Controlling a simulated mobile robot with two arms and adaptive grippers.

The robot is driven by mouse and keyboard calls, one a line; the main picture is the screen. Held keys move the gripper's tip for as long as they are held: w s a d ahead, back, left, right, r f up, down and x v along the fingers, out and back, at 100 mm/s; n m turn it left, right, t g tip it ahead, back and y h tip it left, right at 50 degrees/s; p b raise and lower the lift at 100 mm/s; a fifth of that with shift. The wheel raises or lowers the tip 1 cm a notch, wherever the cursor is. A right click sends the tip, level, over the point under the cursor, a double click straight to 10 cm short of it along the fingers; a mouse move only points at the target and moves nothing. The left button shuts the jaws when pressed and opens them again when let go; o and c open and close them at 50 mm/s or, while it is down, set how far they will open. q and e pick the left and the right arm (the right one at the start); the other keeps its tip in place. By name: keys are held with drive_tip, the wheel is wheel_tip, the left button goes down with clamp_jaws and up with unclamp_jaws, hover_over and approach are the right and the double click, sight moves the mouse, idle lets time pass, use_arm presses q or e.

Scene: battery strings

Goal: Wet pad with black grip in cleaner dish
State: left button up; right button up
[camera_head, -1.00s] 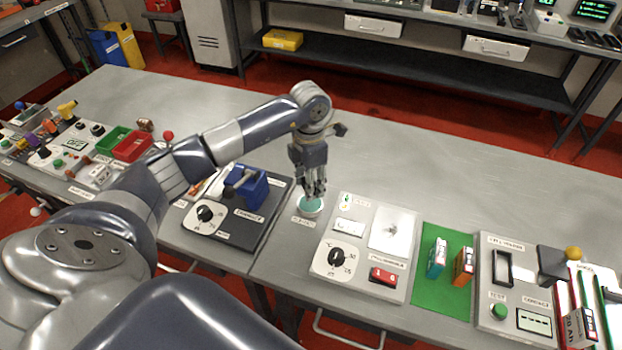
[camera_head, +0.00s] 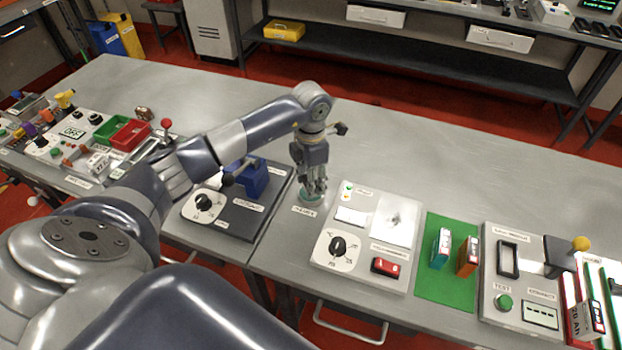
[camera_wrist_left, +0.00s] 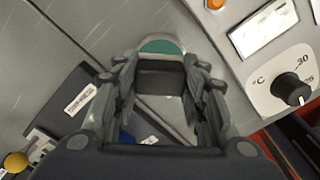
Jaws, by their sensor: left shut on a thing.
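The cleaner dish (camera_head: 306,200) is a small round dish with teal-green contents, on the grey table beside a printed label. It also shows at the top of the left wrist view (camera_wrist_left: 162,46). My left gripper (camera_head: 314,189) points down right at the dish and covers much of it. In the left wrist view its fingers (camera_wrist_left: 160,95) are closed on the sides of a dark block, the black grip (camera_wrist_left: 160,78). The pad under the grip is hidden. I cannot tell whether it touches the liquid.
A dark panel with a dial and a blue clamp block (camera_head: 252,180) stands left of the dish. A white panel with a dial and red switch (camera_head: 386,267) stands to the right, then a green mat (camera_head: 440,287) with small battery cells. Bare table lies behind the dish.

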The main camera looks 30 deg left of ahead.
use_arm(q)
drive_tip(key=shift+f+b, duration=0.45)
idle(0.5)
drive_tip(key=shift+s+f, duration=0.1)
idle(1.2)
drive_tip(key=shift+r+p, duration=2)
drive_tip(key=shift+r, duration=1.6)
